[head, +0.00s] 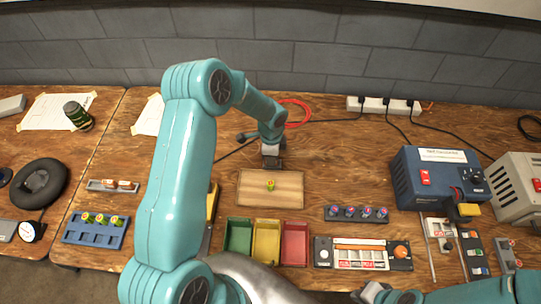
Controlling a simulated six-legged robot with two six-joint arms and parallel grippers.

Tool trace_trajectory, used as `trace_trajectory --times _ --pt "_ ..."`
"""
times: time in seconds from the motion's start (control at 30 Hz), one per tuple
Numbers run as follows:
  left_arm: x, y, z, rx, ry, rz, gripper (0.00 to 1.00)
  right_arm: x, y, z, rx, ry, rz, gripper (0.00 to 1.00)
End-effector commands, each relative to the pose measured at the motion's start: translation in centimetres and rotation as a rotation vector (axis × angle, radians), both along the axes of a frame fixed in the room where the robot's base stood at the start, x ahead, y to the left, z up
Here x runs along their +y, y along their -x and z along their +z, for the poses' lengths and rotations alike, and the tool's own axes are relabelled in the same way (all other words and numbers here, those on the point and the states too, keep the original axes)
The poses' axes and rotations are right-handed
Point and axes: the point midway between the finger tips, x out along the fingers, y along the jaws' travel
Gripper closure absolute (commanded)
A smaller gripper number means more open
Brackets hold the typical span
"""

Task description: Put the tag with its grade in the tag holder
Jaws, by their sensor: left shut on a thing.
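My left gripper (271,163) is above the back edge of a wooden board (290,197), pointing down. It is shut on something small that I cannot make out. A small yellow-green piece (270,185) shows over the middle of the board, just in front of the gripper; whether it touches the fingers is unclear. A grey holder (101,185) with small pale and reddish pieces lies at left. I cannot tell which piece is the tag or which holder is the tag holder. My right gripper (388,295) is at the bottom edge, partly cut off, its jaws unclear.
Green (239,236), yellow (267,240) and red (295,243) bins stand in front of the board. A blue rack (96,229) holds several round-topped pieces. A dark rack (357,214), a panel (363,254) and a blue charger box (437,177) stand right. Cables run behind.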

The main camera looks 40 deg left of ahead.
Motion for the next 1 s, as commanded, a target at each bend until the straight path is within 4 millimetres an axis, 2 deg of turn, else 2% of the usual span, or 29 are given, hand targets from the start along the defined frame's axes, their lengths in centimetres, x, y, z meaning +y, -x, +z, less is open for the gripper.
trace_trajectory --times 0.03,0.77,0.8,0.87,1.0 --pt "0.0 -0.01 -0.51 0.0 0.0 0.0 1.0 0.05 0.24 -0.92 0.014 -0.001 -0.004 1.0" --pt "-0.01 -0.12 -1.11 0.0 0.0 0.0 1.0 -0.04 0.16 -1.46 0.013 0.001 -0.009 1.0" --pt "-0.02 -0.11 -1.12 0.0 0.0 0.0 0.7 -0.03 0.16 -1.47 0.013 0.001 -0.009 1.0" --pt "-0.02 -0.11 -1.12 0.0 0.0 0.0 0.53 -0.04 0.17 -1.47 0.014 0.001 -0.009 1.0" --pt "-0.01 -0.12 -1.13 0.0 0.0 0.0 0.53 -0.03 0.18 -1.46 0.014 0.001 -0.009 1.0"
